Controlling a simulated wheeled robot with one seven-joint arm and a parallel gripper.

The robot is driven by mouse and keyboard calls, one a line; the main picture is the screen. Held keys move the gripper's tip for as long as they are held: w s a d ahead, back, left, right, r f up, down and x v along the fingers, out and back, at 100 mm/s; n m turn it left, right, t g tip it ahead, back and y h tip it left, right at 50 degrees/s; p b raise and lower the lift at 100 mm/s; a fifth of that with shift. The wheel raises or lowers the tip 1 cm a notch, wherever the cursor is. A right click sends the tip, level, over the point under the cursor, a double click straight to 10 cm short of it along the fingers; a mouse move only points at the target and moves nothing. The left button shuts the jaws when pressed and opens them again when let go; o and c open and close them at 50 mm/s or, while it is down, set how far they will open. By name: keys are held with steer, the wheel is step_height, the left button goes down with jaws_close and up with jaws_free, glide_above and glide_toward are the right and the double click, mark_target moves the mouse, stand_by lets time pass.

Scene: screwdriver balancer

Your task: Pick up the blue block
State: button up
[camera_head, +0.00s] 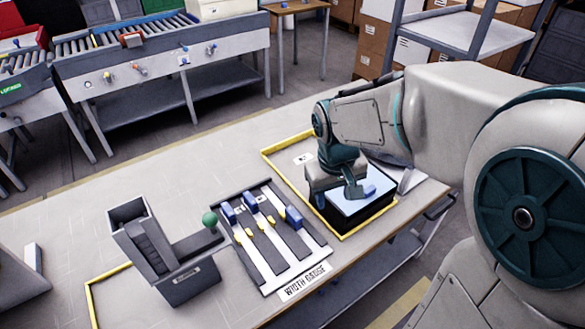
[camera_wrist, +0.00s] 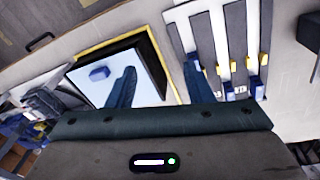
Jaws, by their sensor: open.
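A small blue block (camera_wrist: 99,73) lies on the pale blue top of a black box (camera_wrist: 144,45) in the wrist view. In the head view the block (camera_head: 369,190) shows beside my gripper's finger, on the same box (camera_head: 345,221). My gripper (camera_wrist: 160,67) is open and empty, its two fingers spread wide. The block lies outside the fingers, to the left of the left finger in the wrist view. In the head view my gripper (camera_head: 352,187) hangs low over the box top, and part of it hides the box's far side.
The width gauge board (camera_head: 268,276) lies left of the box, with several blue and yellow sliding pieces. A grey stand with a green knob (camera_head: 209,219) is farther left. Yellow tape (camera_head: 285,183) frames the box area. The table's front edge is close to the box.

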mark_target(296, 215)
steer(key=w+a+f+n+g+p, duration=0.1)
steer(key=w+a+f+n+p, duration=0.25)
steer(key=w+a, duration=0.45)
steer(key=shift+y, duration=0.4)
steer(key=f, duration=0.8)
steer(key=shift+s+a+f, duration=0.1)
steer(key=shift+s+f, duration=0.1)
steer(key=shift+f, duration=0.05)
steer(key=shift+s+d+f+p, duration=0.1)
steer(key=shift+f+p, duration=0.05)
steer(key=shift+f, duration=1.25)
steer(key=shift+d+f+p, duration=0.1)
steer(key=shift+f+p, duration=0.05)
steer(key=shift+f, duration=1.2)
jaws_close()
steer(key=shift+r, duration=0.15)
